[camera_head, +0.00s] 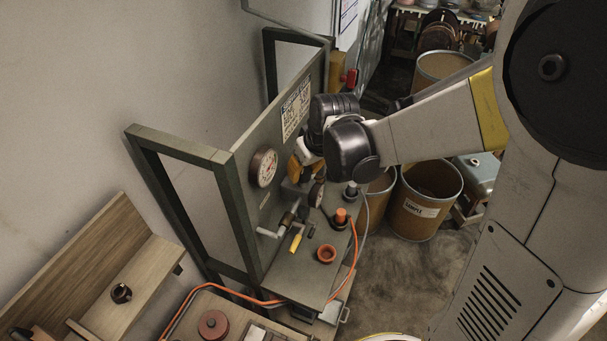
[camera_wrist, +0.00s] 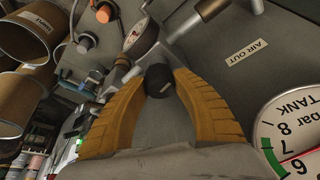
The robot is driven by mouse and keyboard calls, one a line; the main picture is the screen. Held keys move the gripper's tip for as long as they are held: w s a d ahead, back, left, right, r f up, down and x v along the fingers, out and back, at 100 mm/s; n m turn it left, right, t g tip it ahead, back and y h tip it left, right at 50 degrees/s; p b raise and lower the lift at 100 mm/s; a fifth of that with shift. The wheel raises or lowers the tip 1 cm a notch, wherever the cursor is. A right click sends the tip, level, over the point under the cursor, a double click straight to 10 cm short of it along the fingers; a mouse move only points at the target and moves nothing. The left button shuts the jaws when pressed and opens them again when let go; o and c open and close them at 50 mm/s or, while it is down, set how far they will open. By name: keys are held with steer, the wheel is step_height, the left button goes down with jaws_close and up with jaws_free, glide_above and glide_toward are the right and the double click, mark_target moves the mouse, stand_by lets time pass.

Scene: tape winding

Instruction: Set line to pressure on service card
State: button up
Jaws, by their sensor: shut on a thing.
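My gripper (camera_head: 303,165) is at the front of the grey-green panel. In the wrist view its yellow fingers (camera_wrist: 160,88) are closed around a dark knob (camera_wrist: 160,80). A small gauge (camera_wrist: 141,38) sits just beyond the knob; it also shows in the head view (camera_head: 317,193), below my wrist. Its reading is too small to tell. A larger gauge marked "bar TANK" (camera_wrist: 292,135) is at the lower right of the wrist view, and on the panel in the head view (camera_head: 264,167). A white printed card (camera_head: 297,108) is on the panel; its text is unreadable.
An "AIR OUT" label (camera_wrist: 247,52) is on the panel. The bench holds an orange-topped fitting (camera_head: 340,216), an orange ring (camera_head: 326,254) and a yellow-handled valve (camera_head: 296,243). An orange hose (camera_head: 355,255) crosses the front. Drums (camera_head: 428,200) stand right of the bench.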

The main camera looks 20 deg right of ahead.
steer(key=o, duration=1.2)
steer(key=v, duration=1.2)
steer(key=shift+w, duration=0.1)
stand_by(0.3)
